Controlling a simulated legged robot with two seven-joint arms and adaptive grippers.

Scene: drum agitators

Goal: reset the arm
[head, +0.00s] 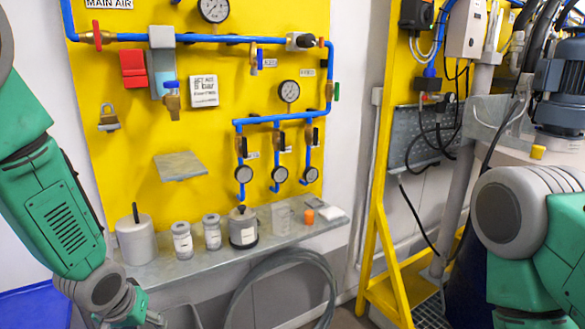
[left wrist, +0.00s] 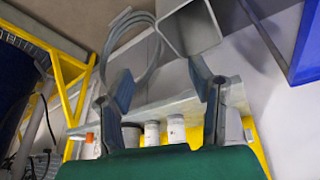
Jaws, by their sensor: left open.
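My left arm (head: 60,215) comes in from the left, bent downward, with its wrist (head: 105,290) at the bottom edge of the head view. My left gripper (left wrist: 160,85) shows in the left wrist view with its two fingers spread apart and nothing between them. Behind the fingers are the shelf, its jars and a coiled hose, apart from the fingers as far as I can tell. My right arm (head: 530,220) shows at the right edge of the head view; its gripper is out of view.
A yellow panel (head: 225,140) carries blue pipes, gauges and valves. Below it a grey shelf (head: 190,268) holds several jars and an orange item (head: 309,216). A grey hose (head: 262,275) hangs below the shelf. A yellow frame (head: 378,220) and a motor (head: 562,85) stand right.

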